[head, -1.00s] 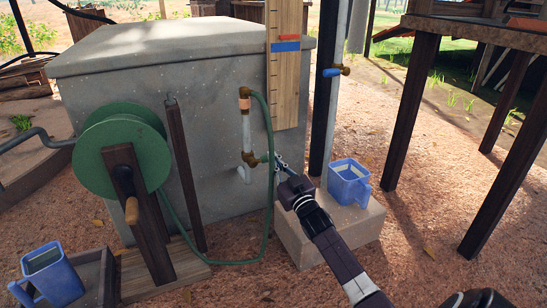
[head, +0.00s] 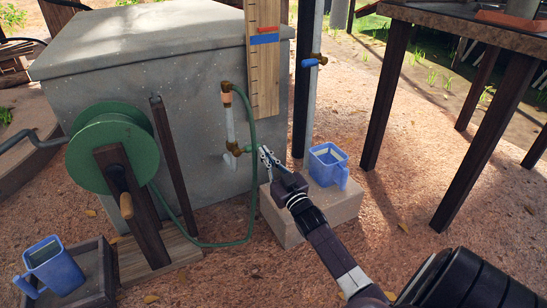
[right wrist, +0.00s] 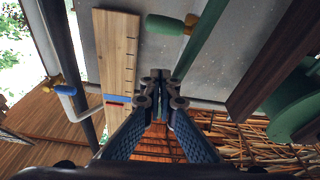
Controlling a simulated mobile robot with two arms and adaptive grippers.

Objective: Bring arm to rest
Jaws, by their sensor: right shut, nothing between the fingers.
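My right gripper (head: 265,155) reaches in from the lower right in the head view. Its fingers are shut with nothing between them, in front of the grey tank (head: 150,80) and just right of the pipe's lower brass fitting (head: 233,148). The green hose (head: 252,190) passes close to the fingertips; I cannot tell whether they touch. In the right wrist view the fingertips (right wrist: 165,82) meet, with the wooden gauge board (right wrist: 118,50) beyond on the left. My left gripper is out of view.
A blue jug (head: 328,165) stands on a pale block (head: 312,212) beside my right wrist. A green hose reel (head: 112,148) stands left, with another blue jug (head: 52,265) in a tray. A dark-legged table (head: 385,95) stands right. Open ground lies between block and table.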

